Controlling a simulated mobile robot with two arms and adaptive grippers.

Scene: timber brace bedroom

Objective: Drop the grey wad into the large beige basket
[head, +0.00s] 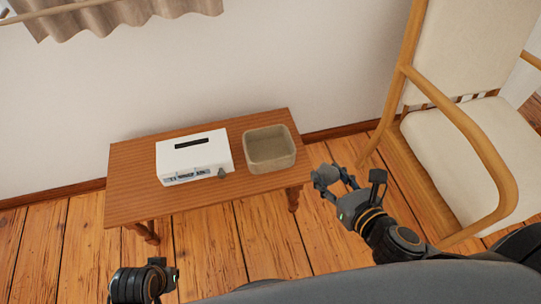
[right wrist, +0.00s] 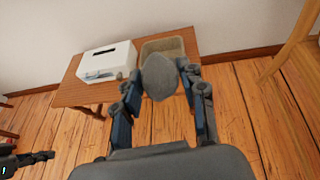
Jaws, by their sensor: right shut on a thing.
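The grey wad (right wrist: 158,77) is a rounded lump held between the fingers of my right gripper (right wrist: 157,85). In the head view the wad (head: 325,176) shows at the tips of my right gripper (head: 338,184), to the right of the table. The large beige basket (head: 269,150) is a square, open-topped container at the table's right end, and it looks empty. In the right wrist view the basket (right wrist: 176,45) is beyond the wad, which partly hides it. My left gripper (head: 150,281) is low at the left, and its jaws are unclear.
A wooden table (head: 135,175) carries the basket and a white box (head: 200,153) with a dark top slot. A small dark grey thing (head: 222,173) is at the box's front right corner. A wooden armchair (head: 460,140) stands at the right. Floor in front of the table is clear.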

